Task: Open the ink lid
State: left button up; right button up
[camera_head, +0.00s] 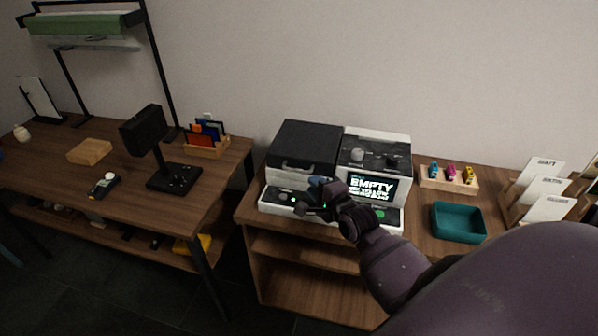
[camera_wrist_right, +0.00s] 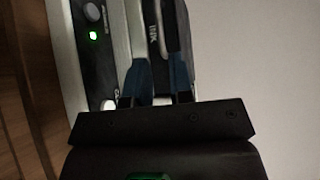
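The printer's ink lid (camera_head: 305,144) is a black cover on the left half of the white and black machine, and it looks closed. A grey handle (camera_head: 294,165) shows at its front edge. In the right wrist view, a dark part of the lid lettered "INK" (camera_wrist_right: 152,42) lies ahead of the fingers. My right gripper (camera_head: 318,186) is in front of the machine, just below and right of the handle. Its two blue fingers (camera_wrist_right: 158,68) are apart, with nothing clearly held between them. Whether they touch the lid cannot be told. My left gripper is out of view.
The machine's screen (camera_head: 371,187) reads "EMPTY" and "YELLOW". Right of it are a wooden holder with small coloured bottles (camera_head: 449,185), a teal tray (camera_head: 459,238) and a card rack (camera_head: 546,209). A second desk (camera_head: 131,200) stands left across a gap.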

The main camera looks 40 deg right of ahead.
jog(key=w, duration=0.3)
jog(key=w+f, duration=0.1)
jog(key=w, duration=0.4)
jog(key=shift+w+d+f+b, duration=0.2)
jog(key=shift+w+d+b, duration=0.1)
grip_shut()
